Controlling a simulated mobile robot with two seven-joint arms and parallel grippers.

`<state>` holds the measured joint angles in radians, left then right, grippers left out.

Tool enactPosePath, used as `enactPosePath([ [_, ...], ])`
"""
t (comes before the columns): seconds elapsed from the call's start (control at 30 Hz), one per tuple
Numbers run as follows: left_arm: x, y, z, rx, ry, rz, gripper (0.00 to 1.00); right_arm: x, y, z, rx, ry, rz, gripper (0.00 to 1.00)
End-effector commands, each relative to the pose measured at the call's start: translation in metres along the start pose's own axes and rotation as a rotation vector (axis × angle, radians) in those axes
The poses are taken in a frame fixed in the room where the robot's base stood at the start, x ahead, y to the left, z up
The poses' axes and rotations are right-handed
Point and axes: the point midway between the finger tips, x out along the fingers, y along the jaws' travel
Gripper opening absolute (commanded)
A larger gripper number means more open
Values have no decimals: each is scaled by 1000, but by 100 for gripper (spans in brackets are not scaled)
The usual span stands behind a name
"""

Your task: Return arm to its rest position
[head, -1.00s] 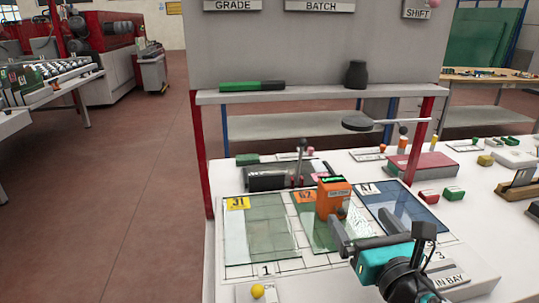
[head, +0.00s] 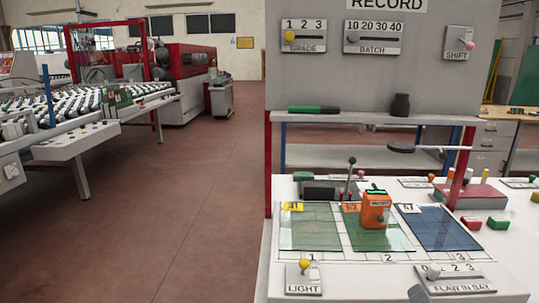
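No gripper fingers show in the head view. A small dark piece at the bottom edge, in front of the flaw-in-bay plate, looks like part of my arm. An orange hand-held device (head: 376,210) with a green-lit top stands upright on the bench at the middle glass pane (head: 372,238), with nothing holding it. The left pane (head: 310,232) has a yellow tag, the middle one an orange tag, and the darker blue right pane (head: 440,234) a white tag. They lie flat in bays 1, 2 and 3.
A grey record board (head: 380,75) with grade, batch and shift controls rises behind the bench. Its shelf holds a green marker (head: 313,109) and a dark pot (head: 400,105). The light switch (head: 304,278) and flaw-in-bay plate (head: 457,279) are at the front. Open floor lies left.

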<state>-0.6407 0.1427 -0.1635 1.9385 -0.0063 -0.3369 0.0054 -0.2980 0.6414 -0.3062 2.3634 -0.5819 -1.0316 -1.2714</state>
Motion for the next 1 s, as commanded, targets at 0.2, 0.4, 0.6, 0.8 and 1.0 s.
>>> enactPosePath([
  [0.2,6,-3,-16,5,33,-4,83,-39,-60,-57,826,89,-416,98],
  [0.4,5,-3,-13,4,27,-4,83,-84,-88,-102,1370,40,-773,98],
  [0.6,3,-2,-9,3,20,-3,83,-124,-98,-134,1729,-66,-1068,98],
  [0.8,2,-2,-7,2,16,-3,83,-119,-102,-156,1869,-68,-1094,98],
  [1.0,2,-2,-7,2,14,-3,83,-90,-104,-176,1934,27,-956,98],
])
